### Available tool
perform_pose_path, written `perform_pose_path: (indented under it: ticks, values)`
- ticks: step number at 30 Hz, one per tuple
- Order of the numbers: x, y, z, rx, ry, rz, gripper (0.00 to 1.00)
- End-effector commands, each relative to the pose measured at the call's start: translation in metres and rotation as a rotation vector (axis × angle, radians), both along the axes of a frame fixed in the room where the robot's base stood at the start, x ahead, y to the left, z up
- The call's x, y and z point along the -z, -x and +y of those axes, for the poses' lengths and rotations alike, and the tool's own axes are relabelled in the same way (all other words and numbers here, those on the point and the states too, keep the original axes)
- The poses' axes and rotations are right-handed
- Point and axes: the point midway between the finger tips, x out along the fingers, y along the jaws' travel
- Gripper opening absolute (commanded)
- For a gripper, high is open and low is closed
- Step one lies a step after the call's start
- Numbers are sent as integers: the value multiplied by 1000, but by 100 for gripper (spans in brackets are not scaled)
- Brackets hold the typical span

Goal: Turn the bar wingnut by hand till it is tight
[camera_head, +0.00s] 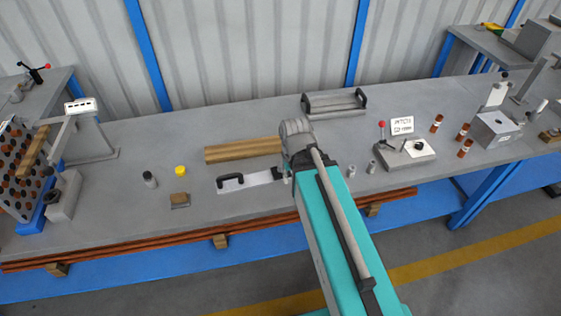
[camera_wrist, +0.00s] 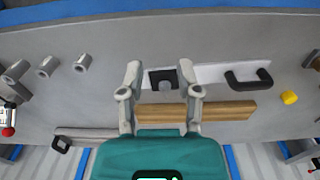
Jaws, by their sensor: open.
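My gripper (camera_wrist: 160,70) is open in the wrist view, its two fingers apart and pointing down toward the bench. Between and below the fingers, a small grey piece (camera_wrist: 165,86) sits on a dark square at the end of a pale plate (camera_wrist: 212,72). This piece may be the bar wingnut, but its shape is too small to tell. No contact with the fingers shows. In the head view, the plate (camera_head: 262,178) with its black handle (camera_head: 231,182) lies left of my arm's end, which hides its right end and the fingers.
A wooden block (camera_head: 243,150) lies behind the plate, and a handled grey tray (camera_head: 333,103) stands farther back. A yellow knob (camera_head: 180,170) and small cylinders are to the left. Small grey cylinders (camera_head: 371,167) and a red-knobbed lever box (camera_head: 405,155) are to the right.

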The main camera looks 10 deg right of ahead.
Motion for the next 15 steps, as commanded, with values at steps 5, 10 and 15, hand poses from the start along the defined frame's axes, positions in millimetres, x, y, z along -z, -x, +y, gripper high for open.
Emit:
perform_pose_path:
  ticks: [5, 10, 15]
  values:
    - [-6, -36, 0, -10, 0, 0, 44]
    - [-14, -87, 1, -26, 0, 0, 44]
    - [-21, -136, 4, -50, -1, 0, 44]
